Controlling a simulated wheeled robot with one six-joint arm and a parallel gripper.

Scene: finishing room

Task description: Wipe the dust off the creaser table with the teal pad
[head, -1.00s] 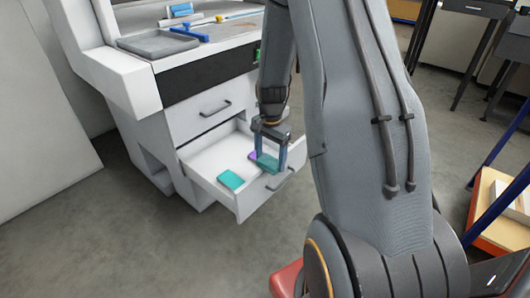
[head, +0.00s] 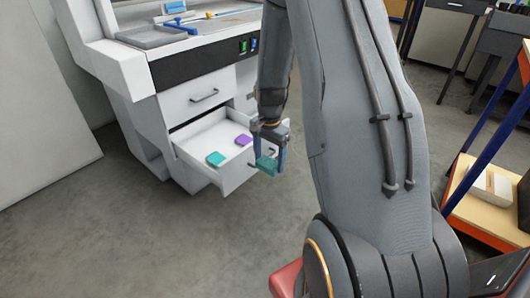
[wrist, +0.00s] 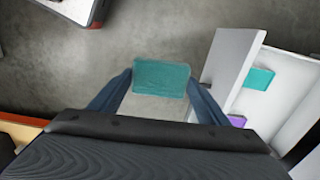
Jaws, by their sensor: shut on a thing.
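My gripper (head: 268,160) is shut on a teal pad (head: 266,166), just outside the front of an open white drawer (head: 232,178). In the wrist view the pad (wrist: 161,77) sits between both fingers over bare floor, with the drawer front (wrist: 232,70) to its right. A second teal pad (head: 215,159) and a purple pad (head: 243,140) lie inside the drawer. The creaser table (head: 225,27) is the pale top of the white cabinet at the upper left, partly cut by the frame edge and my arm. I cannot make out dust on it.
On the table are a grey tray (head: 150,38) and blue tools (head: 176,24). A closed drawer (head: 195,95) is above the open one. A blue-framed rack with an orange shelf (head: 480,215) stands at the right. Grey floor (head: 120,240) is clear in front of the cabinet.

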